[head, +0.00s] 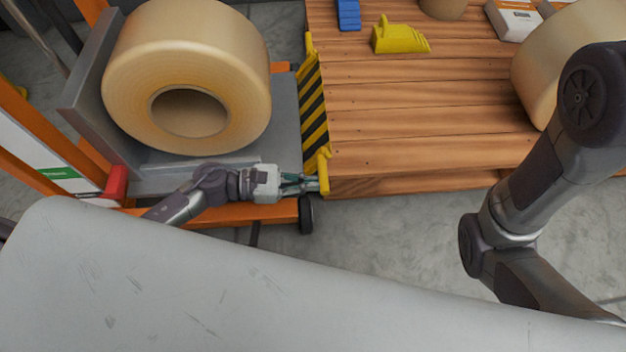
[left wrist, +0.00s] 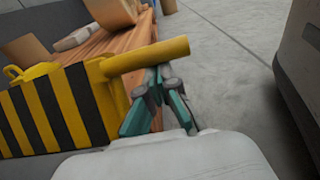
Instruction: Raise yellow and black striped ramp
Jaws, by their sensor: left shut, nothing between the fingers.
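The yellow and black striped ramp (head: 313,112) stands between the wooden platform (head: 420,110) and the lift cart's grey deck (head: 285,110). In the left wrist view the striped ramp (left wrist: 50,105) fills the left side, with a yellow bar (left wrist: 148,57) sticking out from its upper corner. My left gripper (head: 312,184) is at the ramp's near end, beside the yellow bar. In the left wrist view my left gripper (left wrist: 158,92) has its teal fingers just below the bar; I cannot tell whether they touch it. It is shut and empty. My right gripper is out of view.
A large tape roll (head: 190,75) rests on the cart. On the platform are a yellow wedge (head: 400,38), a blue part (head: 348,14), a white box (head: 514,18) and another large roll (head: 560,60). The grey floor (head: 390,235) in front of the platform is clear.

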